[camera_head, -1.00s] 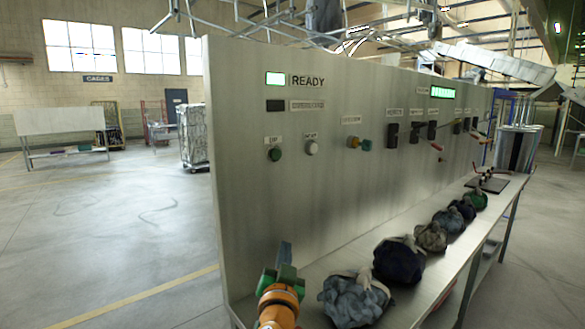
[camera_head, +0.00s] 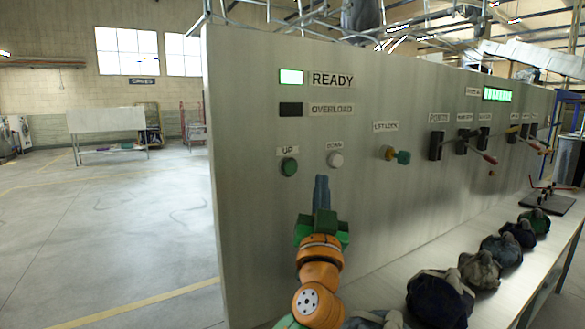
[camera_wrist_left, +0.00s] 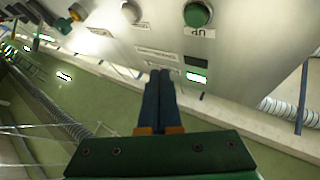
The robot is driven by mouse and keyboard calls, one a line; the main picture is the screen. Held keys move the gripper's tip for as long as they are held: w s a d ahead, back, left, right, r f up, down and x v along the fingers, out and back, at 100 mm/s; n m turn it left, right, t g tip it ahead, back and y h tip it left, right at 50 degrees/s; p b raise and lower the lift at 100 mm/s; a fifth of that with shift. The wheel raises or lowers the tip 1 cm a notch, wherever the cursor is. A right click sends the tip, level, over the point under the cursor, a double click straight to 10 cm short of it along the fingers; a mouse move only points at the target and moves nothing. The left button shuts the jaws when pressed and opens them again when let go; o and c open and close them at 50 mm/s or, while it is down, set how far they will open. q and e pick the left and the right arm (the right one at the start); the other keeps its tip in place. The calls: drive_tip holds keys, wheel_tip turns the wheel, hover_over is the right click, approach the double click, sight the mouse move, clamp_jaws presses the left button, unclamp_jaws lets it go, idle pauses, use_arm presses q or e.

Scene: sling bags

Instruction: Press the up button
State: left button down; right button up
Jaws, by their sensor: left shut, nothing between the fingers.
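The green up button (camera_head: 289,167) sits on the grey panel (camera_head: 245,120) under its UP label, left of a white button (camera_head: 335,160) labelled DOWN. In the left wrist view the up button (camera_wrist_left: 197,14) shows at the top, with the white button (camera_wrist_left: 131,12) to its left. My left gripper (camera_head: 321,180) is shut and empty, its blue fingers pointing up below and between the two buttons in the picture. The fingers (camera_wrist_left: 159,74) also show together in the left wrist view, apart from the up button. My right gripper is not in view.
A lit READY lamp (camera_head: 292,77) and a dark OVERLOAD lamp (camera_head: 291,109) are above the buttons. A yellow-green switch (camera_head: 397,155) and several dark levers are to the right. Bundled bags (camera_head: 440,298) lie on the bench (camera_head: 395,279) below. Open floor (camera_head: 120,230) is at left.

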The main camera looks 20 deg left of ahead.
sight(290, 167)
use_arm(q)
drive_tip(key=shift+w+a+f+b, duration=0.1)
drive_tip(key=shift+w+a+b, duration=0.2)
drive_tip(key=shift+w+a, duration=1.15)
drive_tip(key=shift+w+a+b, duration=0.3)
drive_tip(key=shift+w+a, duration=0.8)
drive_tip(key=shift+a, duration=0.55)
drive_tip(key=shift+w+a+b, duration=0.2)
drive_tip(key=shift+a+b, duration=0.1)
drive_tip(key=shift+b, duration=0.2)
